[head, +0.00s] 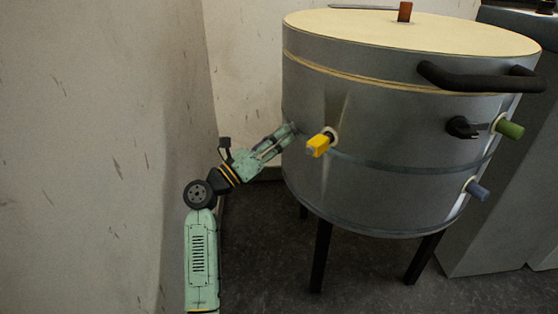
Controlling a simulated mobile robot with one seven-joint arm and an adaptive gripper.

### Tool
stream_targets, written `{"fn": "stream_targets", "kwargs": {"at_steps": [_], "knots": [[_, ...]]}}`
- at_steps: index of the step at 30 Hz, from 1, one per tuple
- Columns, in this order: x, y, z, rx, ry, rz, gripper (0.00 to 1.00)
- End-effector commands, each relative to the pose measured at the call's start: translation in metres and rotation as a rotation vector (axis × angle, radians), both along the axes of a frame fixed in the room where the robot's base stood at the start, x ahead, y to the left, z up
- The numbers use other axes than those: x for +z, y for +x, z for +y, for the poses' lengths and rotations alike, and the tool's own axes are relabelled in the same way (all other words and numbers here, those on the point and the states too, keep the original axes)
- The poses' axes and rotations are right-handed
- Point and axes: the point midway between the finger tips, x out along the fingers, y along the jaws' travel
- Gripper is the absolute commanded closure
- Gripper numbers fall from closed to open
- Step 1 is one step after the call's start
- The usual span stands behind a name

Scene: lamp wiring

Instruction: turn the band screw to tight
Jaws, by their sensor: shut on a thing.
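A large grey metal drum (400,130) stands on dark legs in the head view. A thin metal band (390,166) runs around its lower wall. My gripper (292,128) reaches in from the lower left, and its fingertips are at the drum's left edge, near the line of the band. The fingers are close together on a small thing there, which I take to be the band screw. The fingers and the drum's curve hide it, so I cannot tell how tight it is.
A yellow knob (319,144) sticks out just right of my gripper. A black handle (480,80), a black lever (461,127), a green knob (509,128) and a blue knob (478,191) stick out further right. A wall (100,130) stands close on the left.

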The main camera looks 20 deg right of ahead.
Motion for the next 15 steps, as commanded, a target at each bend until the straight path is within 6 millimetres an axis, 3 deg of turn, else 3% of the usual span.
{"fn": "stream_targets", "kwargs": {"at_steps": [1, 15], "knots": [[-0.0107, 0.0, -0.0003, -0.003, 0.005, -0.037, 1.0], [-0.004, 0.0019, -0.0003, -0.003, 0.029, -0.235, 1.0]]}}
